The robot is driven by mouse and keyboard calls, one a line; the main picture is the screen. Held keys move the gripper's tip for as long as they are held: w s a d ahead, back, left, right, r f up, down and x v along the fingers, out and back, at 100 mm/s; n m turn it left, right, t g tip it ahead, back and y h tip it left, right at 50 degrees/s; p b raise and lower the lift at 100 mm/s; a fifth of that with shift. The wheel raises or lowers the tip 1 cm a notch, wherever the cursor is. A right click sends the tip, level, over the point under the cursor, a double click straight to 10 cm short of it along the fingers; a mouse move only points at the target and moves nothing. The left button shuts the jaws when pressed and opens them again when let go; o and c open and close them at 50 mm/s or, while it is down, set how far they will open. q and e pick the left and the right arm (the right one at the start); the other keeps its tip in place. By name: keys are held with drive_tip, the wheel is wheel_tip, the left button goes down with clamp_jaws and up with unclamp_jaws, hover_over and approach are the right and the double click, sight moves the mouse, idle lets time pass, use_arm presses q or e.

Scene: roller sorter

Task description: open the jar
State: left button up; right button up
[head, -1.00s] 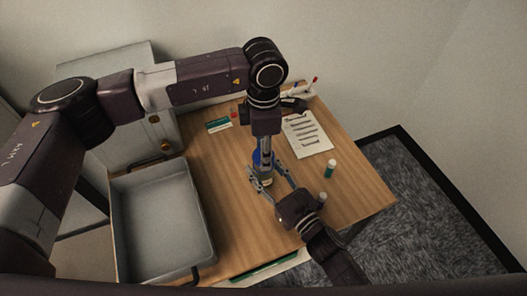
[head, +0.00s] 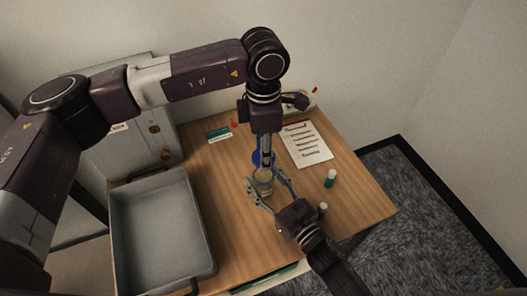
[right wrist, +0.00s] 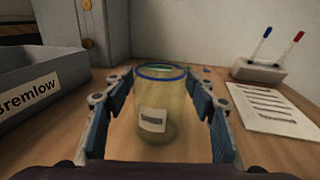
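The clear yellowish jar (head: 264,186) stands upright on the table, its open mouth showing. In the right wrist view the jar (right wrist: 160,110) has a blue band at its rim and a pale label. The blue lid (head: 257,158) is at my left gripper (head: 264,156), apart from the jar and behind its mouth in the head view. The left fingers look shut on the lid, partly hidden by the arm. My right gripper (head: 264,184) is open with a finger on each side of the jar; the wrist view shows small gaps beside it.
A grey tray (head: 204,215) labelled Bremlow stands at left, a grey cabinet (head: 135,145) behind it. A printed sheet (head: 318,155), a pen holder (right wrist: 258,69) and a teal vial (head: 330,179) are at right. A small white-capped item (head: 323,207) is beside the right gripper.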

drive_tip(key=shift+o, duration=0.9)
